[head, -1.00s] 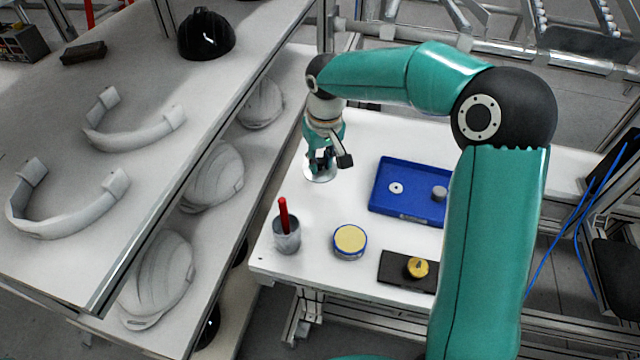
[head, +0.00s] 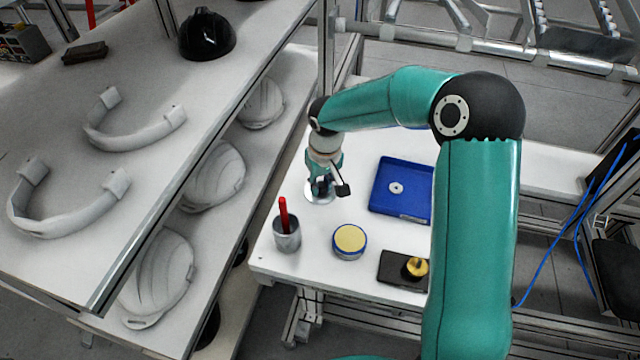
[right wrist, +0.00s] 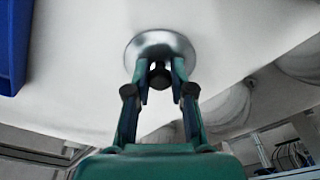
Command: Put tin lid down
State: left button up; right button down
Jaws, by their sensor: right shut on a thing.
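The tin lid is a shiny silver disc (head: 311,197) at the left back of the white table. My right gripper (head: 321,187) is above it, pointing down. In the right wrist view the fingers (right wrist: 160,76) are shut on the dark knob of the lid (right wrist: 145,48). The lid looks flat and at or very near the table top; I cannot tell if it touches. A round blue tin (head: 350,241) with a yellow top face stands apart, nearer the front. My left gripper is not in view.
A grey cup (head: 287,238) with a red stick stands at the table's left front. A blue tray (head: 412,210) with a small white ring lies to the right. A black plate (head: 393,272) bears a yellow-gold part (head: 415,267). Shelves with helmet shells (head: 215,178) flank the left.

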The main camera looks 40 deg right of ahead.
aim_at(324, 196)
jog(key=c, duration=1)
grip_release()
notch_tip(324, 196, up, 12)
jog(key=s, duration=0.1)
jog(key=shift+s, duration=0.2)
jog(key=shift+a, duration=0.1)
